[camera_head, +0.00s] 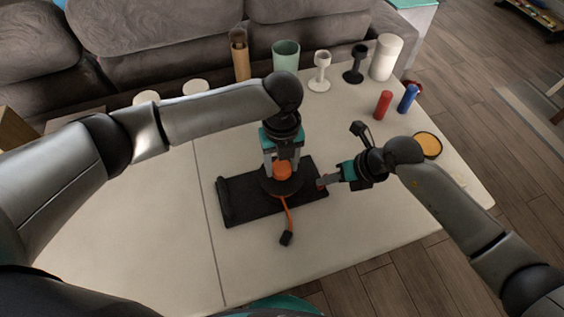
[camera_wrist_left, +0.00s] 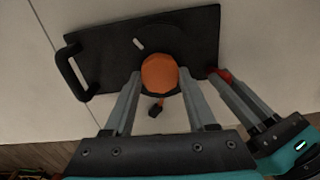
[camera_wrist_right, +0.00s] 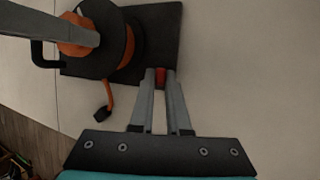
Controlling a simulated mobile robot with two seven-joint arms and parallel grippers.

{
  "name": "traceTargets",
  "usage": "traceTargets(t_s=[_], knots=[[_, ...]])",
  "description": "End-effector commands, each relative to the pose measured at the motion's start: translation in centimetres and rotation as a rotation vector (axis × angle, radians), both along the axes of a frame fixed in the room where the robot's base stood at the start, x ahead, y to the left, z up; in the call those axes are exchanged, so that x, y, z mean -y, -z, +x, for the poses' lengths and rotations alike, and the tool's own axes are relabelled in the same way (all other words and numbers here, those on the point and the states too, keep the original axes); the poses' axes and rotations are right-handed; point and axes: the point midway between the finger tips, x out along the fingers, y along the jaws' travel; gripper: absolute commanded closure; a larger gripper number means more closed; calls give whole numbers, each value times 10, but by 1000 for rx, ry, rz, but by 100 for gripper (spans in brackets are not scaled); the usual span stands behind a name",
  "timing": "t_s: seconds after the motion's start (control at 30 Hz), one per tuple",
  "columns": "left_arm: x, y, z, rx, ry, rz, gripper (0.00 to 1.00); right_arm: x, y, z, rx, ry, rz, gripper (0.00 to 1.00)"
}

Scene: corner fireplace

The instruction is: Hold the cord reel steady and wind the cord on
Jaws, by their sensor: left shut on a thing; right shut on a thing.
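The cord reel (camera_head: 270,188) is a black disc with an orange knob (camera_head: 281,170) on top, on a black base plate (camera_head: 240,207) lying on the table. My left gripper (camera_head: 282,164) points down from above and is shut on the orange knob, which shows between its fingers in the left wrist view (camera_wrist_left: 160,75). My right gripper (camera_head: 323,183) is shut on a small red piece (camera_wrist_right: 160,77) at the plate's right edge. The orange cord (camera_head: 289,212) trails from the reel toward the front, ending in a black plug (camera_head: 286,238) on the table. Some orange cord shows under the disc in the right wrist view (camera_wrist_right: 127,45).
A black handle (camera_wrist_left: 70,70) stands at the plate's left edge. Cups, goblets and a white cylinder (camera_head: 386,57) line the back. Red (camera_head: 382,105) and blue (camera_head: 408,98) cylinders and an orange-topped round dish (camera_head: 428,145) are at the right. The table's left and front are clear.

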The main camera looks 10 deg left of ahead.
Motion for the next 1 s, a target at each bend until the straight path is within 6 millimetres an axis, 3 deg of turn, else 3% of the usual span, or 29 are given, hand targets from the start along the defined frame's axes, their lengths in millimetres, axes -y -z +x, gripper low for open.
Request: traceTargets(t_s=[1.0], knots=[[-2,-1,1,3,887,0,99,1,0,0,0,0,-2,100]])
